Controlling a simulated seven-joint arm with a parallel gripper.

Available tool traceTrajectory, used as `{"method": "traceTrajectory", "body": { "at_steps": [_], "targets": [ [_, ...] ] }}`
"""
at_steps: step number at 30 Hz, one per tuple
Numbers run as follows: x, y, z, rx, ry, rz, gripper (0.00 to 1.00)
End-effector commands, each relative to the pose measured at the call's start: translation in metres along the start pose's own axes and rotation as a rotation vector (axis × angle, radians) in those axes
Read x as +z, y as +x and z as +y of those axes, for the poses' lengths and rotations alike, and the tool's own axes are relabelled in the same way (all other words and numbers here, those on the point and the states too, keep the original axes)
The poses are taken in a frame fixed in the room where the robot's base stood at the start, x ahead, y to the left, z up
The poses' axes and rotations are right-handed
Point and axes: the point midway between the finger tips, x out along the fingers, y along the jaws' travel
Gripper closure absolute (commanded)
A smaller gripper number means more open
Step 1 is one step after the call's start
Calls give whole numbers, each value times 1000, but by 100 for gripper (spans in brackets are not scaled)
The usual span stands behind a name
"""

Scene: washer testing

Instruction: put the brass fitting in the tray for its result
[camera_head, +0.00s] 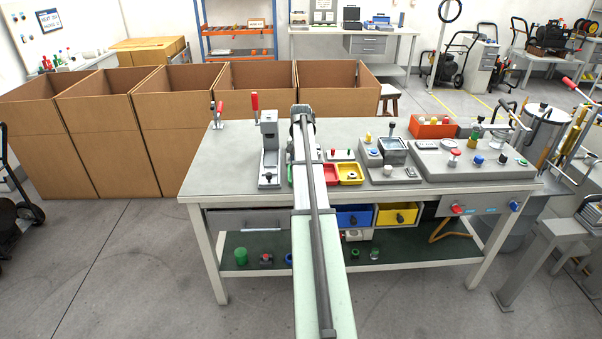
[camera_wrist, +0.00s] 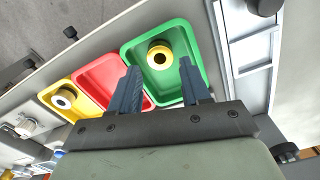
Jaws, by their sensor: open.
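In the wrist view a brass-coloured ring-shaped fitting (camera_wrist: 160,56) lies in the green tray (camera_wrist: 128,51). My gripper (camera_wrist: 159,65) is open, with its fingertips on either side of the fitting in the picture; I cannot tell the height gap. The red tray (camera_wrist: 98,76) beside it looks empty, partly covered by a finger. The yellow tray (camera_wrist: 46,97) holds another round piece (camera_wrist: 63,98) with a pale face and dark hole. In the head view my arm hides the gripper and most of the green tray; the red tray (camera_head: 330,173) and yellow tray (camera_head: 350,181) show.
A grey press-like fixture (camera_head: 270,150) stands left of the trays on the bench (camera_head: 225,150). Right of them are a grey device with a clear-topped box (camera_head: 392,150), a control panel (camera_head: 470,165) and an orange bin (camera_head: 432,127). The bench's left end is mostly clear.

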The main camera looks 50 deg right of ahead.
Motion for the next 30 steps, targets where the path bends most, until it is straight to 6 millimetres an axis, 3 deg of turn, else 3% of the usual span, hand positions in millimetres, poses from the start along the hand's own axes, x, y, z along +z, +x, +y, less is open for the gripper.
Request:
{"method": "traceTrajectory", "body": {
  "at_steps": [6,12,18,30],
  "targets": [
    [-1,-40,0,0,0,1,53],
    [0,-64,0,0,0,0,53],
    [0,-74,0,0,0,0,53],
    [0,-74,-5,1,-7,3,53]
  ]
}}
